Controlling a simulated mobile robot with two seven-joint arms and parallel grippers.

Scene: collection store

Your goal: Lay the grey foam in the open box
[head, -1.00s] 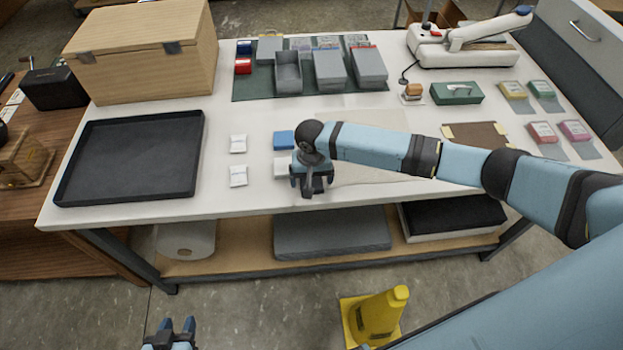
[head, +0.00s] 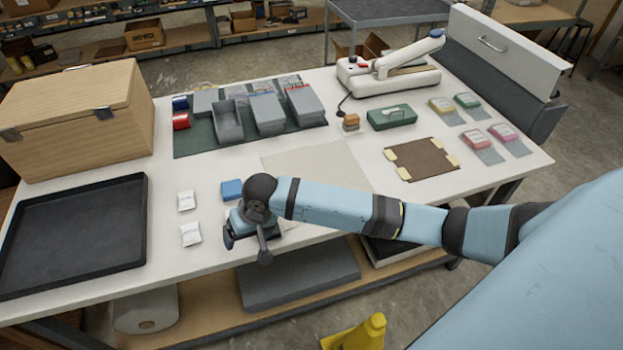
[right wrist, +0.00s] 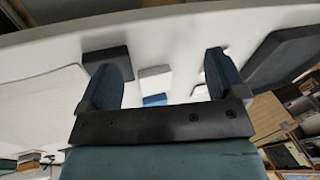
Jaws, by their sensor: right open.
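The open grey box (head: 228,122) stands on the dark green mat (head: 190,144) at the back of the table, left of two lidded grey boxes. My right gripper (head: 248,247) is over the front of the table, fingers down, open. In the right wrist view a dark grey block (right wrist: 107,58), which looks like the foam, lies beyond the fingers (right wrist: 170,80), towards the left one; nothing is gripped. In the head view my gripper mostly hides that block. A white block (right wrist: 155,78) and the blue block (head: 231,190) lie beside it. My left gripper is out of view.
A black tray (head: 75,235) and a wooden chest (head: 80,120) take up the left. Two white packets (head: 188,218) lie beside the tray. A green case (head: 392,117) and brown board (head: 422,160) are at the right.

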